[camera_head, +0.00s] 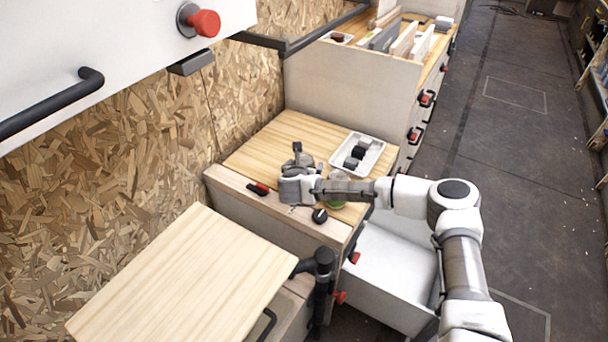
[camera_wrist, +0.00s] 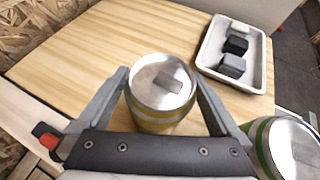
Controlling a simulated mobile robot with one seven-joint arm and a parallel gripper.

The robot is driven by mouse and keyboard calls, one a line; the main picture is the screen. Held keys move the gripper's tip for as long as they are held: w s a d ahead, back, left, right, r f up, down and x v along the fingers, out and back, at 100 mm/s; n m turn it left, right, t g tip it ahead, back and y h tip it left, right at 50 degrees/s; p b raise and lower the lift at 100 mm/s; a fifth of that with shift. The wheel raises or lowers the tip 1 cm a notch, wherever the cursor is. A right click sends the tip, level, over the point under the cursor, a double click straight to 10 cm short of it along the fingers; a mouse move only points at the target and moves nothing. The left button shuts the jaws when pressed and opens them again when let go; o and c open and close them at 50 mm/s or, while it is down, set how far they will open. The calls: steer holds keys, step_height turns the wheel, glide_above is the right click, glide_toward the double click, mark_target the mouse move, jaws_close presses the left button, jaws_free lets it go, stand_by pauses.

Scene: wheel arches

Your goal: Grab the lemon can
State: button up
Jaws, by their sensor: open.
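The lemon can, a yellow-sided can with a silver lid and pull tab (camera_wrist: 162,84), stands upright on the wooden worktop in the wrist view. My gripper (camera_wrist: 160,76) is open, with one finger on each side of this can. I cannot tell whether either finger touches it. In the head view my gripper (camera_head: 297,160) is low over the worktop, and the lemon can is hidden behind it or too small to make out. A second can with a green band (camera_wrist: 286,148) stands to the right, just outside the right finger. Its green part shows under my arm in the head view (camera_head: 336,205).
A white tray (camera_wrist: 203,62) with dark and grey blocks lies on the worktop (camera_head: 262,148), right of and beyond the cans. A red-and-black latch (camera_head: 262,187) is at the worktop's near edge. An open white drawer (camera_head: 385,275) is below my arm. The worktop's far left is clear.

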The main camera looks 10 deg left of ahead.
steer(key=shift+w+f, duration=0.35)
steer(key=shift+w, duration=0.25)
steer(key=shift+c, duration=0.2)
steer(key=c, duration=1.4)
steer(key=shift+r, duration=0.1)
jaws_close()
steer(key=shift+r, duration=0.1)
